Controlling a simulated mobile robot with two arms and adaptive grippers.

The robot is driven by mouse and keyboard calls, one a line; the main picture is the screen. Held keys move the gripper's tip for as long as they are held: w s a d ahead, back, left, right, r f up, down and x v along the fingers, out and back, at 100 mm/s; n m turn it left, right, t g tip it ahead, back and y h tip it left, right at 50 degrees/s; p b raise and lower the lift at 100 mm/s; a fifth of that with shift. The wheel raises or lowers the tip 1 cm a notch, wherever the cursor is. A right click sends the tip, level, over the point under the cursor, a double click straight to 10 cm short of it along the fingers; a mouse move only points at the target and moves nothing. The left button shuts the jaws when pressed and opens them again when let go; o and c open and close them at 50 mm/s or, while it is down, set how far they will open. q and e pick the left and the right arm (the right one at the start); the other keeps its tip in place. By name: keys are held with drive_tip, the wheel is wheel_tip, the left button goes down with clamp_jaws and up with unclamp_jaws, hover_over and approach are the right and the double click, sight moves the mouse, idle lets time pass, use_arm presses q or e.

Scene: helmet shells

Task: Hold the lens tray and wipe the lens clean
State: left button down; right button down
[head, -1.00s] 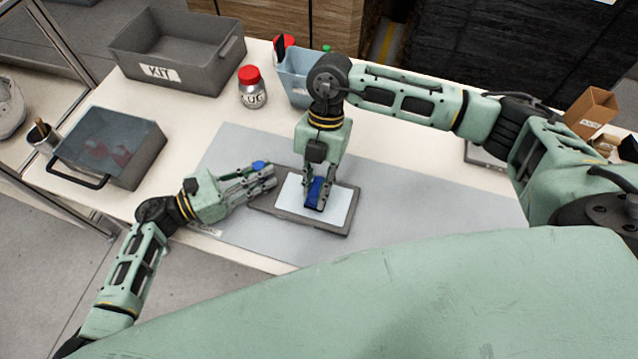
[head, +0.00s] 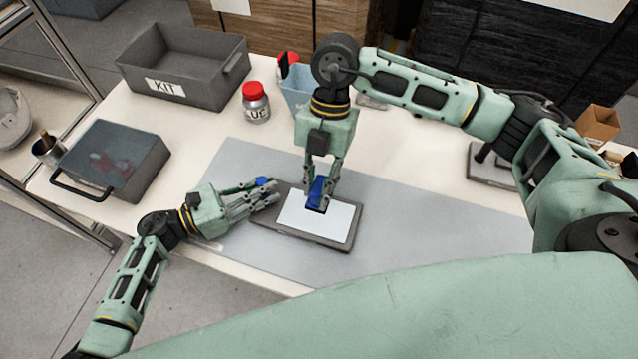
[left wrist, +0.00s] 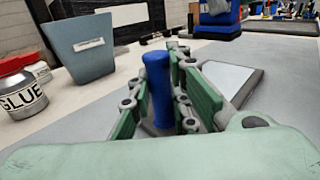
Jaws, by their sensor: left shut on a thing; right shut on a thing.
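The lens tray (head: 308,240) is a dark flat frame on the grey mat, with a pale rectangular lens (head: 320,222) in it. My left gripper (head: 272,192) is shut on a blue upright handle (left wrist: 157,90) at the tray's left end. My right gripper (head: 322,195) points down over the tray, shut on a blue wiping block (head: 318,188). The block is at the far part of the lens; whether it touches is unclear. The block also shows in the left wrist view (left wrist: 217,22), right of the handle. The fingers hide part of both blue pieces.
A grey KIT bin (head: 190,75), a red-capped glue jar (head: 256,103) and a light-blue bin (head: 296,88) stand behind. A lidded grey box (head: 112,160) is at the left. The grey mat (head: 440,225) is clear right of the tray.

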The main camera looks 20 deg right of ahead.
use_arm(q)
drive_tip(key=c, duration=1.6)
unclamp_jaws()
drive_tip(key=shift+o, duration=0.2)
drive_tip(key=shift+a, duration=0.1)
